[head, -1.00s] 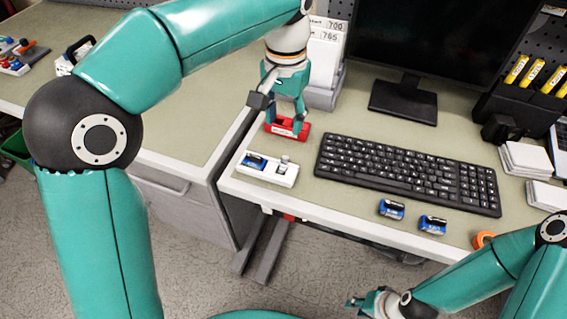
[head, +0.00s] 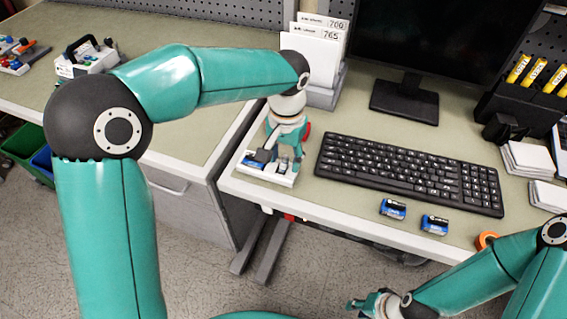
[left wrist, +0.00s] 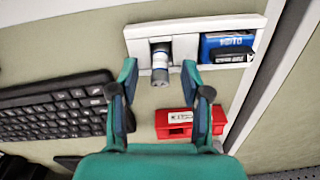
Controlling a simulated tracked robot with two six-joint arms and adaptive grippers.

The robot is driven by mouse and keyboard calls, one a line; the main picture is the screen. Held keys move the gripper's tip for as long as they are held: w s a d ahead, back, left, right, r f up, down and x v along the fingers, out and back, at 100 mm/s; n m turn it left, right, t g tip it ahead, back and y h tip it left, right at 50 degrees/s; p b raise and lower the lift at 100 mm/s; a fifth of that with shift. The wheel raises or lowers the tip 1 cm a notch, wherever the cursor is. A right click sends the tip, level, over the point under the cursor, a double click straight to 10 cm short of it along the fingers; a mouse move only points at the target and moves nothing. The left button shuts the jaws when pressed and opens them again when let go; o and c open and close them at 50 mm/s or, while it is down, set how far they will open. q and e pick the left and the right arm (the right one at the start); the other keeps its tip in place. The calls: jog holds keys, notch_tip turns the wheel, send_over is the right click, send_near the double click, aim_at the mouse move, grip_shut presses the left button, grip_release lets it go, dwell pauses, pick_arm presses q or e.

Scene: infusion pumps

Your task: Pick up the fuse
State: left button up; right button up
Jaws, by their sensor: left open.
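The fuse (left wrist: 160,75), a small grey cylinder with a pale band, stands in the left recess of a white holder (left wrist: 140,32) in the left wrist view. A blue module (left wrist: 228,46) fills the other recess. The white holder also shows in the head view (head: 268,176), at the desk's front left corner, partly covered by my gripper. My left gripper (head: 273,161) is open above it. In the left wrist view its two fingertips (left wrist: 160,70) lie on either side of the fuse, with nothing gripped. My right gripper (head: 372,303) is low at the bottom; its jaws are unclear.
A red block (left wrist: 182,122) lies behind the holder, near the left fingers. A black keyboard (head: 410,173) is right of the holder. Two blue modules (head: 393,208) (head: 434,224) sit near the front edge. White card files (head: 318,55) and a monitor (head: 435,45) stand behind.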

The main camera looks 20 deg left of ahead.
aim_at(285, 157)
pick_arm(q)
grip_shut()
dwell(0.4)
notch_tip(285, 157, up, 20)
jog(key=p, duration=0.2)
jog(key=shift+p, duration=0.4)
